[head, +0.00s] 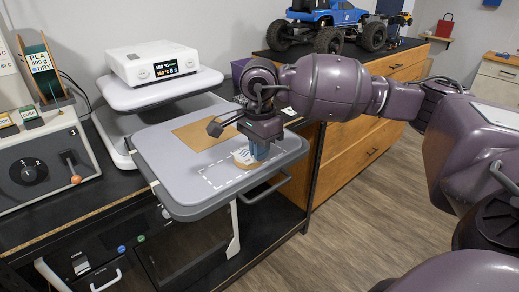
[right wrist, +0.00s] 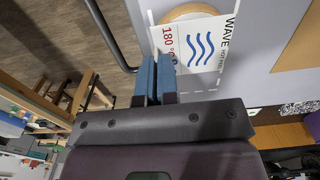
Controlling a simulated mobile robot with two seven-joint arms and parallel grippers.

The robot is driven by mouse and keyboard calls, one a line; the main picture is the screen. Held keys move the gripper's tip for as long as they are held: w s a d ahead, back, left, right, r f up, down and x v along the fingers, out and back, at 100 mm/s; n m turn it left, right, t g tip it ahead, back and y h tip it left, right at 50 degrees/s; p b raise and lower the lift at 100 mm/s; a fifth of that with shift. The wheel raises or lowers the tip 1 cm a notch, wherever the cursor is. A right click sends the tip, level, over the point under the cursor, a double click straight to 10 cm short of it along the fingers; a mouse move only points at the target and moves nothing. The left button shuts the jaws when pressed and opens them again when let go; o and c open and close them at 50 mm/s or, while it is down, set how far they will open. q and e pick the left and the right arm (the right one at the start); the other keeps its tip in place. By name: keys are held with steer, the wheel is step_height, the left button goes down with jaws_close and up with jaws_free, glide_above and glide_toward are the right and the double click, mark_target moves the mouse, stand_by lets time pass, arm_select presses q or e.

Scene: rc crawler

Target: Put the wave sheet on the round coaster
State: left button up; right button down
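The wave sheet (right wrist: 195,45) is white with blue wavy lines and "WAVE" and "180" print. It also shows in the head view (head: 243,156), beside my right gripper (head: 261,156). The round coaster (right wrist: 187,12) is tan; its rim shows past one edge of the sheet, and the sheet covers the rest. Whether the sheet touches the coaster, I cannot tell. My right gripper's blue fingers (right wrist: 157,66) are almost together at one corner of the sheet and look shut on it. My left gripper is not in view.
The coaster is on the grey platen (head: 180,187) of a heat press, within white dashed marks. A brown square (head: 205,131) lies farther back on it. The press's white upper part (head: 155,92) stands behind left. A control box (head: 45,155) is at left, and a blue truck (head: 330,20) at the back.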

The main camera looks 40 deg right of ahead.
steer(key=shift+f, duration=0.2)
steer(key=c, duration=1.4)
jaws_free()
steer(key=shift+r, duration=0.15)
steer(key=shift+r, duration=0.25)
step_height(320, 180, up, 12)
steer(key=shift+f, duration=0.15)
